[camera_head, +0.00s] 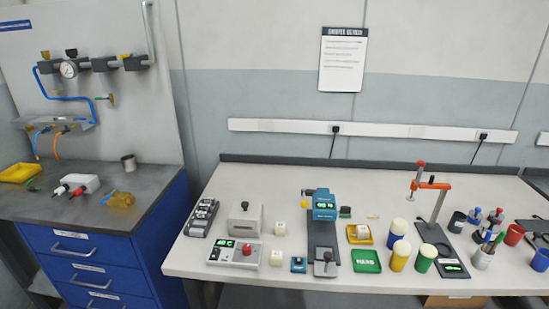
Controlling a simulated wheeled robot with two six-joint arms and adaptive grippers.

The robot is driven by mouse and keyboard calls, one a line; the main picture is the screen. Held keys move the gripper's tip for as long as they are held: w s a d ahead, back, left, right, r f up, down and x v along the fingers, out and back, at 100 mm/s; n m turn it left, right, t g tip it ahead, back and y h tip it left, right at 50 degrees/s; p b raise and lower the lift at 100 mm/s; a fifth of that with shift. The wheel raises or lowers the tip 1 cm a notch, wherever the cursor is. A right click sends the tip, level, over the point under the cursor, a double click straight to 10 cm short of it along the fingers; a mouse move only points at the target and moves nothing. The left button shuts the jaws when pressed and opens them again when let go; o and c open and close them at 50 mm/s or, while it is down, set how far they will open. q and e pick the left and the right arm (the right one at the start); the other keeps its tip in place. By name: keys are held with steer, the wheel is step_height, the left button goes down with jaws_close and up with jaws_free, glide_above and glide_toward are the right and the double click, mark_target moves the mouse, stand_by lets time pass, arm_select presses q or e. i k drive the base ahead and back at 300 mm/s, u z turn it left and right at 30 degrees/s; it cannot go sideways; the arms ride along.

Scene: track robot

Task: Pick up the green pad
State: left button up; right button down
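A flat green pad (366,261) with light lettering lies on the white workbench (440,288), near its front edge and right of the middle. It sits just in front of a yellow tray (351,241) that holds a pale roll. A small dark green item (345,212) lies further back, beside the blue device; I cannot tell what it is. Neither of my grippers shows in this view, and nothing is holding the pad.
A blue device on a dark stand (323,236) is left of the pad. Yellow-and-green cylinders (400,258) stand close on its right. An orange-armed stand (432,205) is further right. A blue drawer cabinet (90,262) stands left.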

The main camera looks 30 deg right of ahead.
mark_target(344, 212)
steer(key=z, duration=1.8)
steer(key=i, duration=0.6)
steer(key=z, duration=0.35)
